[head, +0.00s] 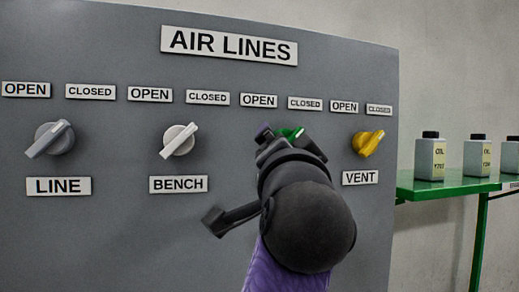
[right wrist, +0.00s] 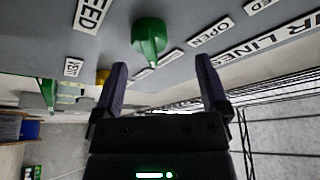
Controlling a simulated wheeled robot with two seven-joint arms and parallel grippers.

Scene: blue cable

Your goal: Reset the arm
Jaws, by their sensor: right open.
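My right arm comes up from the bottom of the head view, and its gripper (head: 283,139) is in front of the panel at the green knob (head: 291,132), hiding most of it. In the right wrist view the green knob (right wrist: 150,38) shows whole, beyond the fingertips of my open gripper (right wrist: 161,66). Nothing is between the fingers, and they look apart from the knob. My left gripper is not in view.
The grey AIR LINES panel (head: 110,60) also carries a grey LINE knob (head: 50,138), a white BENCH knob (head: 179,140) and a yellow VENT knob (head: 368,142), close right of my gripper. A green shelf (head: 455,185) with oil bottles (head: 430,158) stands at the right.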

